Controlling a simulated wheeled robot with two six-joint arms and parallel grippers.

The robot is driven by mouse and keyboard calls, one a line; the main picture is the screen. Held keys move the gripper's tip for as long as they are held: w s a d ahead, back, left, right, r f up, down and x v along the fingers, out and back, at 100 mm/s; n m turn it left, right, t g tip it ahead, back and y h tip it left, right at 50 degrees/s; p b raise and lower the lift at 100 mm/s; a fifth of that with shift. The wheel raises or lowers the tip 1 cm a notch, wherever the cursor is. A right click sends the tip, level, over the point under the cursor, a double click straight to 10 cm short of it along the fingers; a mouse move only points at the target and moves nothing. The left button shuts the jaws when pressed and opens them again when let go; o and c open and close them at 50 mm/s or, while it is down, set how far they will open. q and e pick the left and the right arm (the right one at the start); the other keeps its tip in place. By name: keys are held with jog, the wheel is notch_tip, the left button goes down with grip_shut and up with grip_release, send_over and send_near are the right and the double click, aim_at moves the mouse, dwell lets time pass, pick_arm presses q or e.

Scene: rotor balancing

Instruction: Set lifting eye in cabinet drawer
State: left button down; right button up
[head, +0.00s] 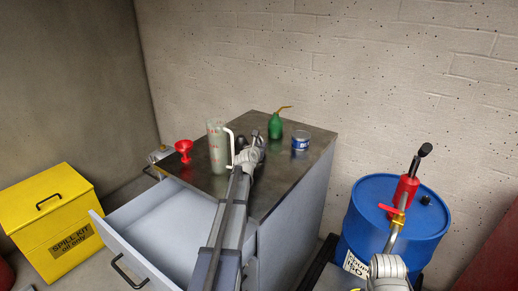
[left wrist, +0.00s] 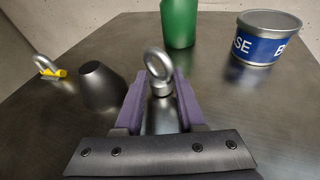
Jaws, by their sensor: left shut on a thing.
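My left gripper (left wrist: 160,100) is shut on a lifting eye (left wrist: 157,66), a grey metal ring on a short collar, held upright between the purple fingers. In the head view my left gripper (head: 255,140) is over the top of the grey cabinet (head: 300,215), its arm crossing the drawer area. The cabinet drawer (head: 115,238) is pulled out, and its visible inside looks empty. My arm hides part of it. At the lower right of the head view a grey part of my right arm shows by the blue drum; its fingers are not clear.
On the cabinet top are a red funnel (head: 184,147), a clear jug (head: 216,145), a green oil can (head: 275,126), a blue-labelled tin (head: 300,141) and a dark cone (left wrist: 102,88). A yellow spill kit box (head: 50,210) stands left; a blue drum (head: 370,225) with a red pump stands right.

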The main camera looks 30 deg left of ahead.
pick_arm(q)
jog(key=shift+f, duration=0.1)
jog(key=shift+f, duration=0.15)
jog(key=c, duration=0.5)
grip_release()
